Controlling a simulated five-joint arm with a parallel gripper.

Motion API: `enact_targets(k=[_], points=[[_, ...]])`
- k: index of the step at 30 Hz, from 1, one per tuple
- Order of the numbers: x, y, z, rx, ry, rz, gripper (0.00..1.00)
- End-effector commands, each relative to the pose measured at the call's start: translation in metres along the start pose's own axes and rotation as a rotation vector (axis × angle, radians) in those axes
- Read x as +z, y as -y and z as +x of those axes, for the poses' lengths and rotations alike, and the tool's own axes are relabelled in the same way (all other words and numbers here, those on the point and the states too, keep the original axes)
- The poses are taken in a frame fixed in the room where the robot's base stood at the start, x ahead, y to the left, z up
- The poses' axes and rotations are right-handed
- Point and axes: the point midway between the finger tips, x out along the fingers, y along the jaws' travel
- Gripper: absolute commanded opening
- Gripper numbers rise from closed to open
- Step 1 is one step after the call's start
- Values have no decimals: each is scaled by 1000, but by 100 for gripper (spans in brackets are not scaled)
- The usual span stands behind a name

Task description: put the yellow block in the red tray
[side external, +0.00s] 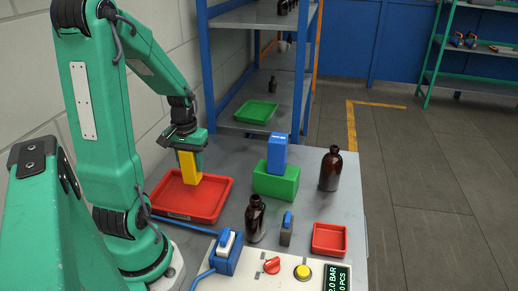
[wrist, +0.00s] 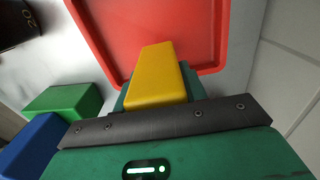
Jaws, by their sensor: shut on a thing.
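The yellow block (side external: 189,167) is held upright in my gripper (side external: 187,149), which is shut on it. The block hangs over the larger red tray (side external: 217,207); I cannot tell whether its lower end touches the tray floor. In the wrist view the yellow block (wrist: 157,75) sticks out from my gripper (wrist: 155,97), with the red tray (wrist: 205,40) beyond it. A smaller red tray (side external: 329,251) lies at the table's right front and looks empty.
Brown bottles (side external: 330,170) (side external: 255,220) and a small grey-and-blue item (side external: 286,230) stand nearby. A control panel (side external: 272,276) is at the front.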

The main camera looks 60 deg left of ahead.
Motion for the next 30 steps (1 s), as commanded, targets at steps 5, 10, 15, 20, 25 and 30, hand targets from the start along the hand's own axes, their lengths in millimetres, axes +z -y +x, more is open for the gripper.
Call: enact_targets(k=[5, 10, 15, 20, 25, 30], points=[[0, 0, 1, 0, -1, 0, 15], [0, 0, 13, 0, 2, 0, 15], [0, 0, 31, 0, 2, 0, 15], [0, 0, 39, 0, 0, -1, 15], [0, 0, 40, 0, -2, -1, 15], [0, 0, 41, 0, -1, -1, 15]])
